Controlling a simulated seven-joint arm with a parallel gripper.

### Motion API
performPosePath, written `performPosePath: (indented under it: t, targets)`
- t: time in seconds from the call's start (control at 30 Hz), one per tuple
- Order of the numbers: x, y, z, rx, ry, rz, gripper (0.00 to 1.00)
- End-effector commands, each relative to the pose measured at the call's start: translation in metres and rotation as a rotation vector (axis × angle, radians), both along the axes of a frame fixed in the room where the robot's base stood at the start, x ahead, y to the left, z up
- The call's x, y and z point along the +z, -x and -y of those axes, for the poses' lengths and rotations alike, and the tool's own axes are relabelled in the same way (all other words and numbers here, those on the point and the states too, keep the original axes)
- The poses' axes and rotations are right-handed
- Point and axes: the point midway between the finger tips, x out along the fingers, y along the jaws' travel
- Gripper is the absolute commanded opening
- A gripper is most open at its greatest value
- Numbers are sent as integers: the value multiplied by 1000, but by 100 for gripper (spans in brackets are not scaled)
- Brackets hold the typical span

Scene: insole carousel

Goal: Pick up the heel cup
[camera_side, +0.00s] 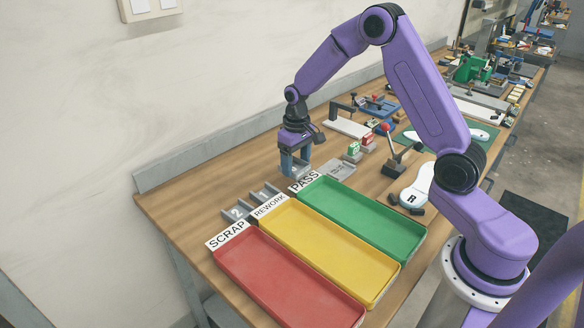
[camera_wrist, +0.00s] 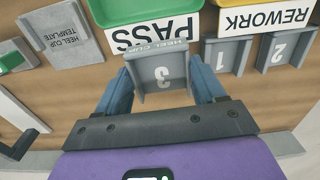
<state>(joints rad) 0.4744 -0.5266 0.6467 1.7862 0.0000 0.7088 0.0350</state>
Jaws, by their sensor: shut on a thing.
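The heel cup (camera_wrist: 163,84) is a grey, U-shaped piece marked 3, with "HEEL CUP" lettered on its edge. In the wrist view it sits between the two blue fingers of my gripper (camera_wrist: 161,70), which is shut on it from both sides. In the side view my gripper (camera_side: 295,170) points down at the far end of the green tray, by the PASS label. There the fingers mostly hide the cup, and I cannot tell whether it touches the bench.
Similar grey pieces marked 1 (camera_wrist: 224,55) and 2 (camera_wrist: 278,52) stand alongside. The green (camera_side: 412,240), yellow (camera_side: 382,290) and red (camera_side: 345,316) trays lie in front. A grey heel cup template (camera_wrist: 62,36) is on the other side. Bare bench lies behind the cup.

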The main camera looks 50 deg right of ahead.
Motion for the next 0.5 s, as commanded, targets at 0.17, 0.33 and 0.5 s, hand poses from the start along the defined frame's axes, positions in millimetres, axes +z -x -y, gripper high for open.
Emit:
performPosePath:
  t: [0.17, 0.33, 0.5]
  targets:
    - [30, 23, -3, 1, 0, 4, 40]
    - [49, 56, -5, 2, 0, 1, 40]
    - [62, 85, -7, 1, 0, 3, 40]
